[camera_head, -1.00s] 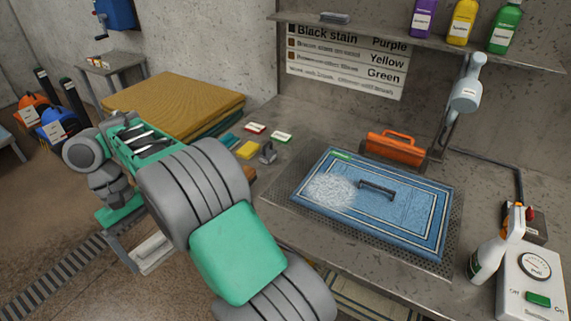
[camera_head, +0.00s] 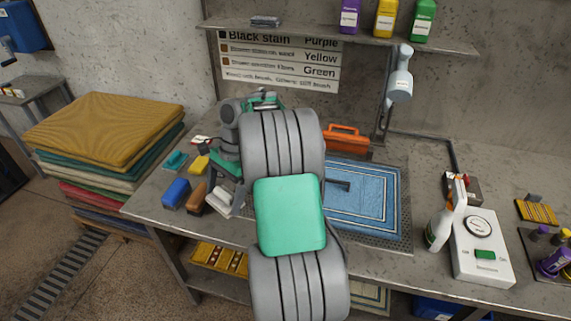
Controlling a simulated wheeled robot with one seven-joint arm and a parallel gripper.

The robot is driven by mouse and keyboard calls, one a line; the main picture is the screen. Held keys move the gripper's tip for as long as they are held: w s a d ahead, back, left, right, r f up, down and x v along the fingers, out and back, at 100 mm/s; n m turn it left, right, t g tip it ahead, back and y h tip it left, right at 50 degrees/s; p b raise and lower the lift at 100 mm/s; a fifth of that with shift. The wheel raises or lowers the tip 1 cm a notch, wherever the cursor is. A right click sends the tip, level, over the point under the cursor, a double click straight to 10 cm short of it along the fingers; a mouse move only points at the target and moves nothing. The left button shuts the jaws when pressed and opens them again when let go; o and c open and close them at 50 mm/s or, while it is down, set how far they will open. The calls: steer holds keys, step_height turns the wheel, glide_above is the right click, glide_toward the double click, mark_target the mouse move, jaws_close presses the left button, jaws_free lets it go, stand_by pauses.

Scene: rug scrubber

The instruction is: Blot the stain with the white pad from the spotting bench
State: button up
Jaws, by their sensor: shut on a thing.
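My gripper (camera_head: 226,194) is at the left part of the bench, left of my large grey and green arm links. It is shut on a small white block that looks like the white pad (camera_head: 220,200), held beside a brown brush-like block; the fingers are small and partly unclear. The blue rug (camera_head: 365,205) lies on a perforated mat on the bench, right of my arm.
A blue block (camera_head: 176,193) and the brown block (camera_head: 196,200) lie near the bench's left front. A spray bottle (camera_head: 440,226) and a white dial box (camera_head: 481,245) stand to the right. Stacked rugs (camera_head: 105,130) are left.

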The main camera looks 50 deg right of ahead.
steer(key=s+d+m+t+h+p, duration=0.1)
steer(key=s+d+m+t, duration=0.15)
steer(key=d+m, duration=0.6)
steer(key=s+d+m+t+h+p, duration=0.1)
steer(key=s+d+m+t, duration=0.3)
steer(key=d, duration=0.7)
steer(key=f+b, duration=0.2)
steer(key=w+f+g+b, duration=0.1)
steer(key=f+b, duration=0.1)
steer(key=f+g+b, duration=0.1)
steer(key=f+b, duration=0.1)
steer(key=shift+w+a+f+m+g, duration=0.1)
steer(key=shift+w+f+m+g, duration=0.15)
steer(key=shift+w, duration=0.05)
steer(key=shift+r, duration=0.1)
steer(key=shift+f, duration=0.65)
steer(key=shift+s+a+f, duration=0.1)
steer(key=shift+a+f, duration=0.05)
steer(key=shift+f, duration=0.05)
stand_by(1.8)
step_height(320, 180, up, 7)
steer(key=p, duration=0.8)
steer(key=shift+r, duration=0.2)
